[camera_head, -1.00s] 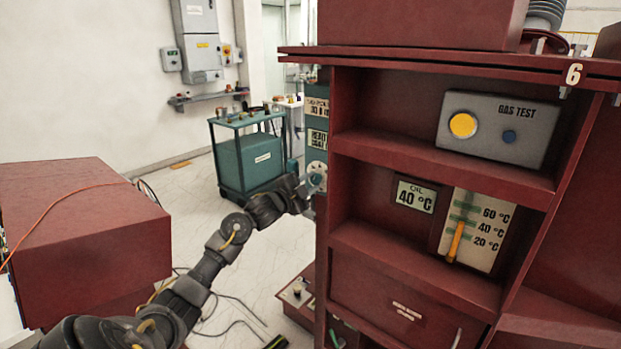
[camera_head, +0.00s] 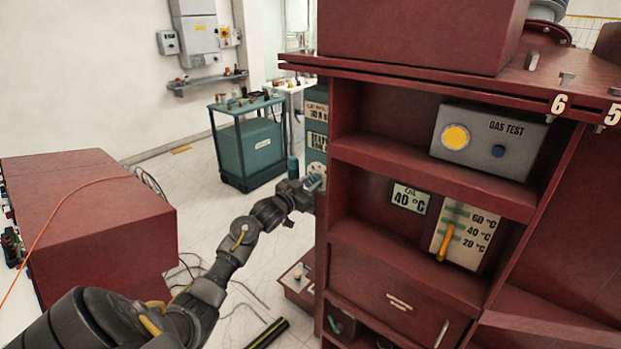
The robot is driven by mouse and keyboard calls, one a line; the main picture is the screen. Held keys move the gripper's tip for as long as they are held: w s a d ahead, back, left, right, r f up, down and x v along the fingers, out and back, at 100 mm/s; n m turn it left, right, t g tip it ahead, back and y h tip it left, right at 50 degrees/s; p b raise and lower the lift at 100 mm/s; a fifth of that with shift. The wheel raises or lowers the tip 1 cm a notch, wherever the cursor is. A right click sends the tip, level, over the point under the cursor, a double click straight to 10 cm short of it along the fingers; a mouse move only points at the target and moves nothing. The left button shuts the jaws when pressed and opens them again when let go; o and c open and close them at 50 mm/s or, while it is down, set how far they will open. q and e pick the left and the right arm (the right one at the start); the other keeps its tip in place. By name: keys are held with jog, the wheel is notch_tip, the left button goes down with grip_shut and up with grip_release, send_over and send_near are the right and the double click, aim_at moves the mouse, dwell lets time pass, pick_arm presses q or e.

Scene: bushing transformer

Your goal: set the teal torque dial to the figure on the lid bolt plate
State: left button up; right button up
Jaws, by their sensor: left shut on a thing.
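A teal panel (camera_head: 308,150) stands behind the left edge of the red cabinet, which partly hides it. Its upper plate (camera_head: 316,111) carries small print that seems to read 30 with a unit. A second plate (camera_head: 317,141) below is cut off by the cabinet. A pale round dial face (camera_head: 317,170) shows just above my left gripper (camera_head: 313,184). The gripper is shut at the teal dial, with its fingers on the knob; its pointer and scale are too small and covered to read. My right gripper is out of view.
The red cabinet (camera_head: 345,255) stands close to the right of my left gripper. A teal cart (camera_head: 250,155) stands behind. A red box (camera_head: 95,215) is at the left. Cables (camera_head: 235,290) lie on the floor between.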

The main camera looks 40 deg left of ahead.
pick_arm(q)
jog(key=shift+n+p, duration=0.6)
jog(key=shift+n, duration=0.4)
jog(key=shift+f, duration=0.1)
jog(key=o, duration=1)
jog(key=shift+s, duration=0.1)
jog(key=shift+s, duration=0.35)
jog(key=shift+s+d+f+b, duration=0.15)
jog(key=shift+s+b, duration=0.65)
jog(key=shift+s, duration=1.7)
jog(key=shift+s+d+r+b, duration=0.1)
jog(key=shift+s+b, duration=0.7)
jog(key=shift+s, duration=1.7)
